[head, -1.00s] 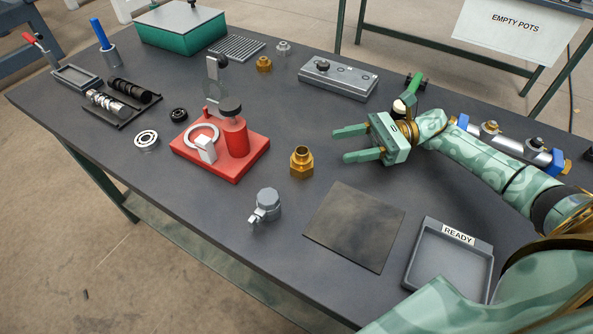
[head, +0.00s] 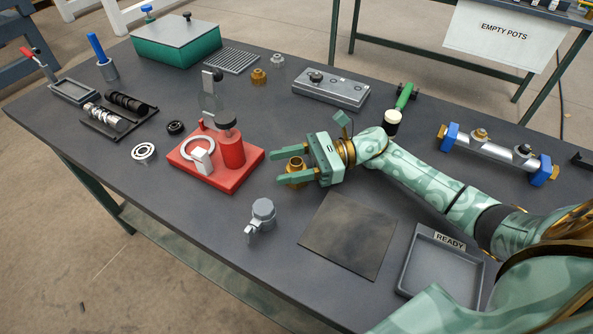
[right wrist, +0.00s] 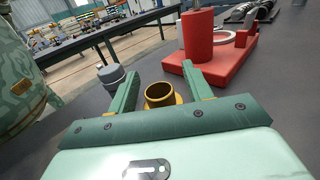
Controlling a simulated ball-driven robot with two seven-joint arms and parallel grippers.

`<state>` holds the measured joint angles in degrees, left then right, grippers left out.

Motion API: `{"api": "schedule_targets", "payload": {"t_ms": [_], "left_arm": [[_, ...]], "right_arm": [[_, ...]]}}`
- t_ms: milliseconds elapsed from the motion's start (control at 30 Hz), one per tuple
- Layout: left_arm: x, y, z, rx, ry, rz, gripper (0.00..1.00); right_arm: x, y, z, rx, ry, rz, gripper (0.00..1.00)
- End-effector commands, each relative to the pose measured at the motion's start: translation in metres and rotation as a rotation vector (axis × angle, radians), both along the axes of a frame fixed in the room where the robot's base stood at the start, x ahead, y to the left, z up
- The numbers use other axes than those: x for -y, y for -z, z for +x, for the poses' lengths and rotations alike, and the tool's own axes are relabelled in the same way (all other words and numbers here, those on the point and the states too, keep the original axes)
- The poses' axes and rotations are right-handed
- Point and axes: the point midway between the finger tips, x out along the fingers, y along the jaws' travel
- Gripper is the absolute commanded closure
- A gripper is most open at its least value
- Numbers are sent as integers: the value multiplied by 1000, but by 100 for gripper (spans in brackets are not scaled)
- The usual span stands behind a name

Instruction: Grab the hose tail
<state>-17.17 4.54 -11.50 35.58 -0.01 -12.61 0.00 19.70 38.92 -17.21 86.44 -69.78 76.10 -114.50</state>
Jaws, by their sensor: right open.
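The hose tail, which I take to be the brass fitting (head: 295,168) with a round open neck, stands upright on the dark table. In the right wrist view its hollow neck (right wrist: 160,93) shows between the two green fingers. My right gripper (head: 276,168) is open, with one finger on either side of the fitting. In the right wrist view, gaps show between the neck and the fingers of the gripper (right wrist: 160,71). The fitting's lower part is partly hidden by the near finger. My left gripper is not in view.
A red fixture (head: 218,172) stands just left of my right gripper. A grey capped part (head: 262,212) stands in front, near a dark mat (head: 350,235). The READY tray (head: 440,268) is at the right. A silver block (head: 330,92) lies behind.

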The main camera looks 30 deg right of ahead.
Motion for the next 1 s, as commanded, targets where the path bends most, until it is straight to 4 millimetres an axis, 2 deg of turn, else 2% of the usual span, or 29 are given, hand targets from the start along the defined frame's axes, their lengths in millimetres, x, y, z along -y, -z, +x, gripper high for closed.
{"api": "schedule_targets", "payload": {"t_ms": [100, 267, 300, 667, 867, 1000], "left_arm": [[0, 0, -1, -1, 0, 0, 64], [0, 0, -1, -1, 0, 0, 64], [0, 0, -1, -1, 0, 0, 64], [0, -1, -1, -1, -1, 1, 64], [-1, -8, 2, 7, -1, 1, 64], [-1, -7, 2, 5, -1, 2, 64]], "right_arm": [[0, 0, 0, 0, 0, 0, 50], [1, 0, 0, 0, 0, 0, 94], [1, 1, 0, 0, 0, -1, 100], [1, -3, 0, 1, 0, -1, 100], [1, -31, 0, 6, -1, -2, 100], [20, -58, 14, 7, 3, -4, 100]]}}
